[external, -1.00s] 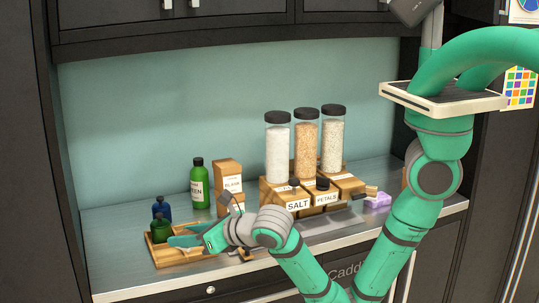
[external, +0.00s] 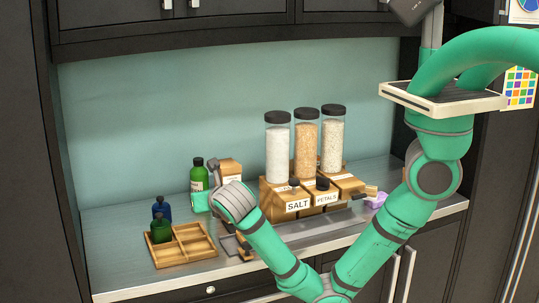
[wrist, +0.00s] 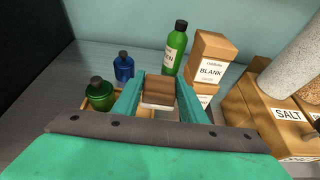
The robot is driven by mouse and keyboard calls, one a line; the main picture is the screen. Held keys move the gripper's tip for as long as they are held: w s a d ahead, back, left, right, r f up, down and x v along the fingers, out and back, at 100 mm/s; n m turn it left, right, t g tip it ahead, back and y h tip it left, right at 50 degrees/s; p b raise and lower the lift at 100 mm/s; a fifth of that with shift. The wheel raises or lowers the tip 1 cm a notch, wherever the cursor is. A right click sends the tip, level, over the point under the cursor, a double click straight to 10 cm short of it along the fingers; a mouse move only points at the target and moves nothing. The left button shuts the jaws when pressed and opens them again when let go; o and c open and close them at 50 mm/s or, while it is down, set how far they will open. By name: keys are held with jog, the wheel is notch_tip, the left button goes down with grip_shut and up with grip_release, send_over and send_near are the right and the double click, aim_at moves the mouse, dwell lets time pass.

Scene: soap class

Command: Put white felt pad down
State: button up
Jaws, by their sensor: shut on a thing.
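My gripper (wrist: 160,96) is shut on a small block with a brown top and a pale white lower part, which looks like the white felt pad (wrist: 157,101). The block sits level between the teal fingers in the wrist view. In the external view my gripper (external: 203,199) is above the counter, in front of the tall green bottle and the boxes. The held block is hidden there. Whether it touches the counter I cannot tell.
A wooden compartment tray (external: 209,252) stands at the left front, with a short green bottle (external: 161,230) in it. A blue bottle (external: 161,210) is behind. A tall green bottle (wrist: 175,48), stacked boxes (wrist: 211,47) and the SALT stand (external: 298,204) bound the space.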

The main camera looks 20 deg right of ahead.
send_over(192, 233)
jog(key=f, duration=0.6)
jog(key=shift+s, duration=0.3)
jog(key=shift+w+a+f, duration=0.1)
jog(key=shift+w+f, duration=0.1)
jog(key=shift+f, duration=1.55)
jog(key=shift+f, duration=0.6)
jog(key=o, duration=0.8)
jog(key=shift+r, duration=0.1)
jog(key=shift+r, duration=0.3)
jog(key=v, duration=1.2)
jog(key=shift+r, duration=0.25)
